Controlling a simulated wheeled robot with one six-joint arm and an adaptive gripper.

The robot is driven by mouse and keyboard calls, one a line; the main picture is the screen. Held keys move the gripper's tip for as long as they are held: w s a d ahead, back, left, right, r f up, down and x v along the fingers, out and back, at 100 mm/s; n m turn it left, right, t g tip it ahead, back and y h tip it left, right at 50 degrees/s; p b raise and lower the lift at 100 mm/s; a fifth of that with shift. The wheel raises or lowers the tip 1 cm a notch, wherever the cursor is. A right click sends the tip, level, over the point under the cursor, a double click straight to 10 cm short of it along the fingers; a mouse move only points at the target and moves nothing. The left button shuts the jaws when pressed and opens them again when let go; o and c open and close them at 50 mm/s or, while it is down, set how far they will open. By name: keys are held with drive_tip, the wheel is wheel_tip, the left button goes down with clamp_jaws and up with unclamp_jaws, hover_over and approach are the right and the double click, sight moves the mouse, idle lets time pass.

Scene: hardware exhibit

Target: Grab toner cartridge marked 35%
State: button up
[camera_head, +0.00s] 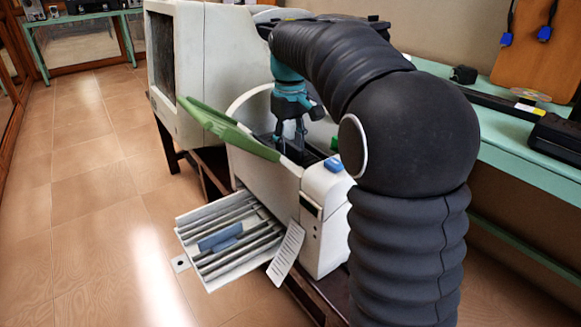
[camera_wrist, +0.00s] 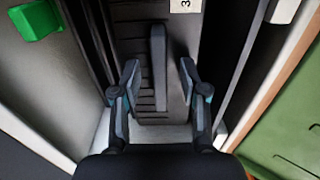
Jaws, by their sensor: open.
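A dark grey toner cartridge (camera_wrist: 135,52) with a ribbed top lies in the printer's bay in the wrist view. A grey upright ridge, like a handle, rises from its middle. A white label (camera_wrist: 186,5) at the top edge is cut off; only a "3" shows. My gripper (camera_wrist: 160,72) is open, one finger on each side of the ridge, with gaps between. In the head view my gripper (camera_head: 290,145) points down into the open top of the white printer (camera_head: 268,180). The cartridge is not clear there.
The raised green lid (camera_head: 228,128) stands beside the opening. A blue button (camera_head: 334,164) is on the printer's rim. A slatted tray (camera_head: 228,238) sticks out in front with a paper tag (camera_head: 286,254). A boxy monitor (camera_head: 205,55) stands behind. Floor at left is clear.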

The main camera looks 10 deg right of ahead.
drive_tip(key=shift+f, duration=0.1)
drive_tip(key=shift+c, duration=0.3)
clamp_jaws()
wheel_tip(320, 180, up, 18)
drive_tip(key=p, duration=0.1)
drive_tip(key=shift+p, duration=0.35)
